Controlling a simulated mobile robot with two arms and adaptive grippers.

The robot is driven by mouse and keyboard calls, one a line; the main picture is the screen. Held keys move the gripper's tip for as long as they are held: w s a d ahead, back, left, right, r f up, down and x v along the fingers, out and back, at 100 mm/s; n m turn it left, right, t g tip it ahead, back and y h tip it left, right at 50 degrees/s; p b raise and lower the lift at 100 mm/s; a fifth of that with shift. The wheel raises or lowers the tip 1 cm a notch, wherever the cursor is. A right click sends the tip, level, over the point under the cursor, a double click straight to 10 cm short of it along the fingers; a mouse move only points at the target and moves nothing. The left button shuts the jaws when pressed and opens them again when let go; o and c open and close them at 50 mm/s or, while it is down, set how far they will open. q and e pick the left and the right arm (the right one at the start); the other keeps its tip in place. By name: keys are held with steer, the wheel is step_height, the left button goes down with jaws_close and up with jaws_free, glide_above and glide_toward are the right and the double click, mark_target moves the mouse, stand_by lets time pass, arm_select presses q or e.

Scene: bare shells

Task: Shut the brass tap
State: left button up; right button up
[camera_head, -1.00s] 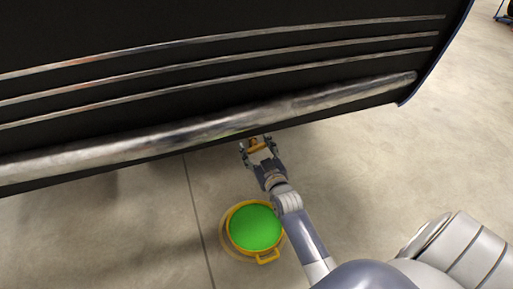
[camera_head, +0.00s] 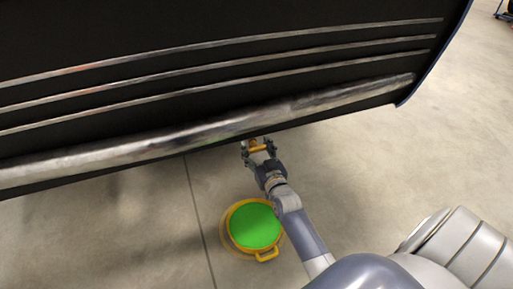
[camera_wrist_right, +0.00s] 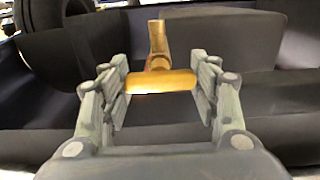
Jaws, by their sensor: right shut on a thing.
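The brass tap (camera_wrist_right: 157,45) shows in the right wrist view as an upright stem with a crosswise handle (camera_wrist_right: 160,82) at its near end. The handle lies level across the picture. My right gripper (camera_wrist_right: 162,85) has a finger at each end of the handle and is shut on it. In the head view the right gripper (camera_head: 259,147) is under the lower edge of the dark vehicle body, with the brass-coloured handle (camera_head: 261,148) between its fingers. My left gripper is in neither view.
The dark vehicle body (camera_head: 200,75) with its chrome bumper bar (camera_head: 130,150) overhangs the tap. A yellow-rimmed round pan with green contents (camera_head: 254,226) and a handle stands on the concrete floor beside my right arm.

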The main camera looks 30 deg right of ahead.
steer(key=o, duration=1.1)
steer(key=v, duration=1.2)
steer(key=shift+a, duration=0.1)
